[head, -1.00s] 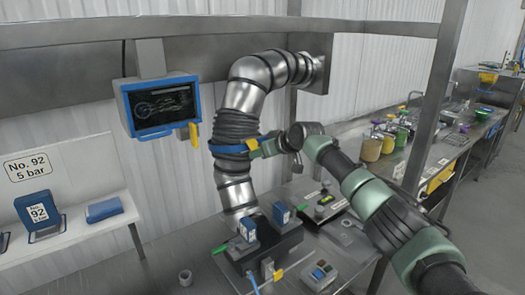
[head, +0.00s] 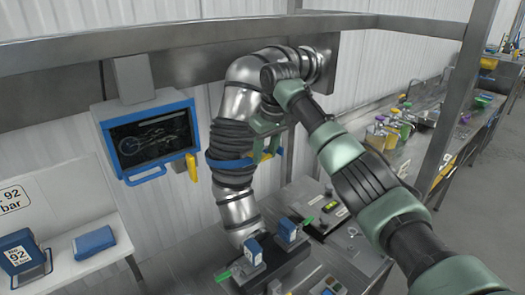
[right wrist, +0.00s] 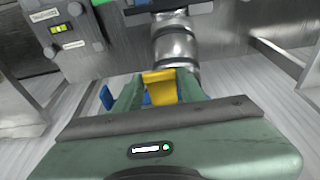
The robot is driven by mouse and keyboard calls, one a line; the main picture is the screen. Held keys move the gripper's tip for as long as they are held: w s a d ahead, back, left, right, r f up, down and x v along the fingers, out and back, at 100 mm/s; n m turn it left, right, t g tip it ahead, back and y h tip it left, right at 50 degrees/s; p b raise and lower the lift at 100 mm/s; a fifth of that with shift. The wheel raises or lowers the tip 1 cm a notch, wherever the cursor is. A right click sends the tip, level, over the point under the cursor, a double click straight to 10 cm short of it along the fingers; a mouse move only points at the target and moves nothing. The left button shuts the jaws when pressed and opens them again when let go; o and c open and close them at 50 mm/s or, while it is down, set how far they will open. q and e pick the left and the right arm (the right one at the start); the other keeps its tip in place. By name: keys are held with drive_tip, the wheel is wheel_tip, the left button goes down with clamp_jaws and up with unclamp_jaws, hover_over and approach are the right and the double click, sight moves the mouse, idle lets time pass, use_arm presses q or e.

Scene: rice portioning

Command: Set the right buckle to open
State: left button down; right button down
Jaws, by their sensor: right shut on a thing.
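A blue clamp band (head: 230,162) runs around the black ribbed sleeve (head: 232,140) of the metal pipe. My right gripper (head: 266,152) is at the band's right side, with its green fingers pointing down. In the right wrist view, its fingers (right wrist: 160,92) are shut on a yellow buckle lever (right wrist: 160,84). Blue parts show beside and behind the lever. The lever is mostly hidden in the head view, and I cannot tell its exact angle. A second yellow lever (head: 191,167) stands out left of the band. My left gripper is not in view.
A blue-framed screen (head: 150,140) hangs left of the pipe. Below is a bench with a black block and blue parts (head: 285,229), and a control box (head: 326,212). A steel post (head: 455,100) rises on the right.

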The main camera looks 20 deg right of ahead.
sight(266, 158)
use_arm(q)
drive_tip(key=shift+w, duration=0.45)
use_arm(e)
drive_tip(key=shift+w+r+g, duration=0.1)
drive_tip(key=shift+r+g, duration=0.05)
drive_tip(key=shift+g, duration=0.15)
drive_tip(key=c, duration=0.8)
unclamp_jaws()
drive_tip(key=shift+a, duration=0.1)
drive_tip(key=shift+c, duration=0.2)
drive_tip(key=shift+r+b, duration=0.35)
drive_tip(key=shift+r, duration=0.1)
drive_tip(key=r, duration=0.1)
drive_tip(key=r+b, duration=0.1)
drive_tip(key=r, duration=0.1)
drive_tip(key=s+r, duration=0.1)
drive_tip(key=r, duration=0.1)
drive_tip(key=shift+r+b, duration=0.25)
drive_tip(key=shift+b, duration=0.15)
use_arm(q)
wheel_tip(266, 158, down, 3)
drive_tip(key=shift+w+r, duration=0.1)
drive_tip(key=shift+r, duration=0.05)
use_arm(e)
drive_tip(key=shift+s+d+r, duration=0.1)
drive_tip(key=shift+d+r, duration=0.15)
drive_tip(key=shift+r, duration=0.35)
drive_tip(key=shift+f, duration=0.15)
